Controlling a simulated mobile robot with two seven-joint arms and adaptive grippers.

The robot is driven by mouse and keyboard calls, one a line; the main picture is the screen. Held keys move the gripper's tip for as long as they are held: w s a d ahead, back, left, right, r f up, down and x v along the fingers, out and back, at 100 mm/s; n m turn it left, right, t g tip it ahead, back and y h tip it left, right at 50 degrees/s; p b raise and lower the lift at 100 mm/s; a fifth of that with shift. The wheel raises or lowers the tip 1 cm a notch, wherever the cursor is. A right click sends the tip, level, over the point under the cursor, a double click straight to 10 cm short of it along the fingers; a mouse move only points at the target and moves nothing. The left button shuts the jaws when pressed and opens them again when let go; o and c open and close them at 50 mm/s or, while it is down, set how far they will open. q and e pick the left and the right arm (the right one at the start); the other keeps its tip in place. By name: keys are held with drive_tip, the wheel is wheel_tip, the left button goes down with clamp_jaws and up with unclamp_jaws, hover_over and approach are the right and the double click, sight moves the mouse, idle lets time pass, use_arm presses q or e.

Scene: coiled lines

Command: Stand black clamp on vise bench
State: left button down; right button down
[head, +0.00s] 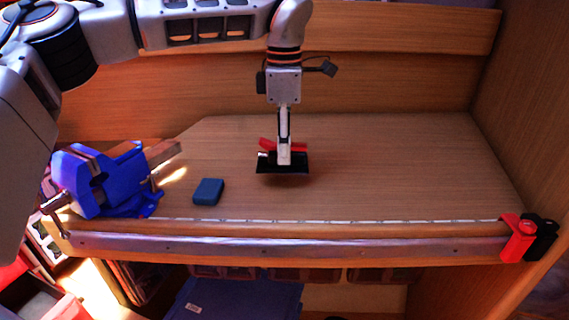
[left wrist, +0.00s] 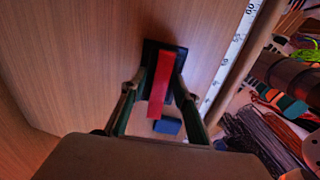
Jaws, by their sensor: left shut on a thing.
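The black clamp (head: 296,167), with a red bar along it, is held in my left gripper (head: 284,158) over the middle of the vise bench (head: 400,165). Its wide black side faces down, with a dark shadow just under it. It looks close to the bench top, but I cannot tell if it touches. In the left wrist view the fingers (left wrist: 154,98) are shut on the clamp's sides, with the red bar (left wrist: 161,84) between them and the black part (left wrist: 150,50) behind. My right gripper is not in view.
A blue vise (head: 105,180) stands at the bench's left end. A small blue block (head: 208,191) lies between it and the gripper. A red and black clamp (head: 522,238) sits on the front right corner. A measuring strip runs along the front edge. The bench right of the gripper is clear.

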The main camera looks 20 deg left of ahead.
use_arm(q)
wheel_tip(320, 180, down, 4)
drive_tip(key=shift+f, duration=0.1)
idle(0.4)
drive_tip(key=c, duration=1.9)
unclamp_jaws()
drive_tip(key=shift+f, duration=0.1)
drive_tip(key=o, duration=0.4)
